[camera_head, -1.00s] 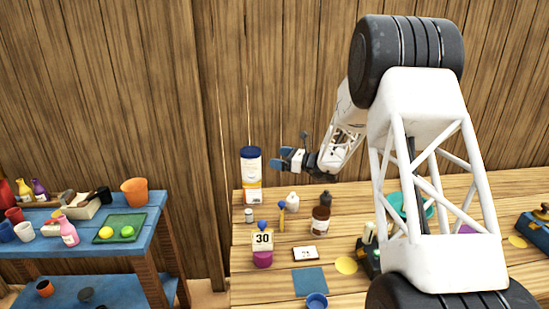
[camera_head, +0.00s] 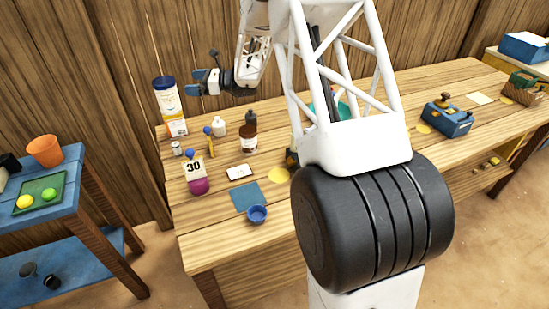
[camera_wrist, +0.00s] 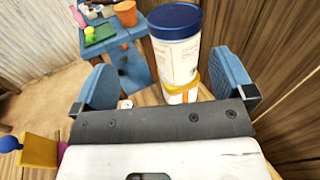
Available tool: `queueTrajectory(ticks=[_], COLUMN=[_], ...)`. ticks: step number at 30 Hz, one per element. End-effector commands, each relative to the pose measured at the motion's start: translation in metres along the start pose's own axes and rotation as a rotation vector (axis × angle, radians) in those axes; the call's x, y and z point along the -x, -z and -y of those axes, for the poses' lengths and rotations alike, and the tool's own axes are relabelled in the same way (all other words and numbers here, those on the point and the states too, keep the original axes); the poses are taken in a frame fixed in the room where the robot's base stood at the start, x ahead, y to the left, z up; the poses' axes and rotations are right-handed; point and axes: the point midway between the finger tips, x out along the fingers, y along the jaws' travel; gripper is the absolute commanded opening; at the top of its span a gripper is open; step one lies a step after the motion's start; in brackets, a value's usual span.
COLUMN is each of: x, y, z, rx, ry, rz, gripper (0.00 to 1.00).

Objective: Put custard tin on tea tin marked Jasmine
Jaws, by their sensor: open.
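A white round tin with a dark blue lid (camera_head: 167,97) stands upright at the back left of the table. It appears to sit on a narrower yellow-and-white piece (camera_head: 177,128), possibly a second tin. I cannot read Jasmine or custard on either. My gripper (camera_head: 197,81) is open and empty, just right of the blue-lidded tin and at the height of its upper part. In the wrist view the tin (camera_wrist: 178,50) shows beyond and between the spread blue fingers (camera_wrist: 165,82), with the yellow piece (camera_wrist: 184,89) under it. Neither finger visibly touches it.
A small can (camera_head: 176,148), white bottle (camera_head: 219,127), brown jar (camera_head: 248,140) and yellow mallet-like piece (camera_head: 210,145) stand nearby. A blue side table (camera_head: 60,200) stands left. The wooden wall is close behind.

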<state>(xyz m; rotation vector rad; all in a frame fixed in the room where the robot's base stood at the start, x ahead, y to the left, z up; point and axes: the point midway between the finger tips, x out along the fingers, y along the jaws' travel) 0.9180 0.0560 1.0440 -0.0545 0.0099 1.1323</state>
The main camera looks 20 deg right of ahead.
Motion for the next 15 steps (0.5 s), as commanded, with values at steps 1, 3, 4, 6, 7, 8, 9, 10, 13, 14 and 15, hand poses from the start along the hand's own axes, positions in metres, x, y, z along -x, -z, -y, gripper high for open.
queueTrajectory(ticks=[1,3,4,6,7,8,9,10,13,14,15], x=[0.001,0.002,0.003,0.006,0.007,0.009,0.012,0.014,0.022,0.024,0.028], y=[-0.007,-0.016,-0.020,-0.030,-0.035,-0.039,-0.045,-0.049,-0.061,-0.066,-0.070], z=[-0.008,-0.021,-0.028,-0.045,-0.053,-0.062,-0.073,-0.081,-0.109,-0.118,-0.129], rx=[0.019,0.053,0.068,0.111,0.131,0.150,0.178,0.200,0.272,0.294,0.323], ry=[-0.014,-0.038,-0.050,-0.083,-0.097,-0.113,-0.133,-0.150,-0.203,-0.218,-0.239], rz=[-0.013,-0.041,-0.053,-0.087,-0.102,-0.118,-0.140,-0.157,-0.209,-0.225,-0.246], gripper=[1.00,1.00,1.00,1.00,1.00,1.00,1.00,1.00,1.00,1.00,1.00])
